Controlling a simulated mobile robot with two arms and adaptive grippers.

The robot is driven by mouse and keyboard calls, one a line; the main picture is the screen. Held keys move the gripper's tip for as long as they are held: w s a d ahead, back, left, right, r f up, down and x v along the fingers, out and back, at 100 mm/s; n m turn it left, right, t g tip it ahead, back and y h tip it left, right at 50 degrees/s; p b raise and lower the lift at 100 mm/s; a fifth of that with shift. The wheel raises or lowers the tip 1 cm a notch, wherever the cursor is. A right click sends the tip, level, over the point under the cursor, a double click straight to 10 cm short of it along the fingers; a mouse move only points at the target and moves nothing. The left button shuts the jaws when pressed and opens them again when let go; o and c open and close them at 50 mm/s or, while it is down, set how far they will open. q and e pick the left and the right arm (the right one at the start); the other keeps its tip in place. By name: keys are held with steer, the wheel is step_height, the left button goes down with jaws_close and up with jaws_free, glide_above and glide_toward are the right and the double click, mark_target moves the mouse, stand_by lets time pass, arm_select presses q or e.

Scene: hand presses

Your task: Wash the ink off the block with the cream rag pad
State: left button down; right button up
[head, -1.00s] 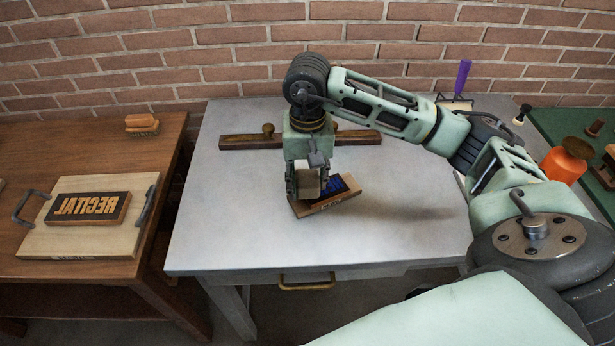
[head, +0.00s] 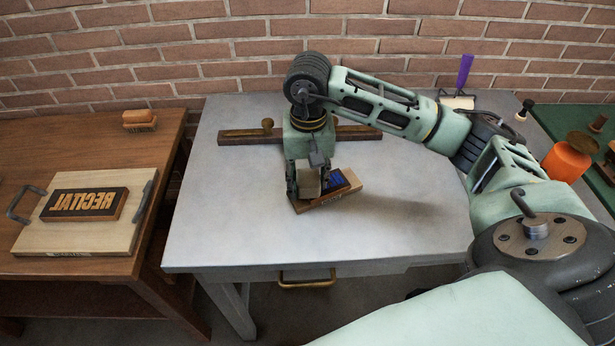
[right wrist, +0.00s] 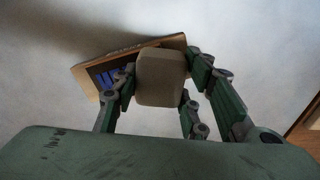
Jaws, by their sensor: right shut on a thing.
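The block (head: 353,186) lies at an angle on the grey table, a wooden piece with a dark face and blue ink on it. In the right wrist view the block (right wrist: 88,68) shows blue patches beside the pad. My right gripper (head: 308,188) points down over the block's left part, shut on the cream rag pad (head: 308,182). The pad (right wrist: 160,77) sits between the fingers in the right wrist view and hides part of the block. It looks to be at the block's face; I cannot tell if it touches. My left gripper is not in view.
The grey table (head: 225,215) is mostly clear. A long wooden bar with knobs (head: 240,137) lies behind my gripper. On the left wooden table stand a RECITAL block (head: 85,203) on a handled board (head: 110,237) and a brush (head: 138,120). An orange container (head: 566,162) stands at the right.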

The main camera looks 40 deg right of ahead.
mark_target(342, 177)
steer(key=shift+s+d+b, duration=0.1)
steer(key=shift+d+b, duration=0.5)
steer(key=shift+d, duration=0.45)
steer(key=shift+s+d+r, duration=0.1)
steer(key=shift+d, duration=0.4)
steer(key=shift+s+d+f+b, duration=0.15)
steer(key=shift+d+f+b, duration=0.05)
steer(key=shift+d+b, duration=0.65)
steer(key=shift+s+d+r+b, duration=0.15)
steer(key=shift+d+b, duration=0.3)
steer(key=shift+d, duration=0.55)
steer(key=shift+s+d+f+b, duration=0.15)
steer(key=shift+d+b, duration=0.25)
steer(key=shift+d, duration=0.6)
steer(key=shift+a, duration=0.1)
steer(key=shift+w+a+f, duration=0.15)
steer(key=shift+a, duration=2.2)
steer(key=shift+w+a, duration=0.25)
steer(key=shift+a, duration=0.85)
steer(key=shift+w+a, duration=0.2)
steer(key=shift+a, duration=0.9)
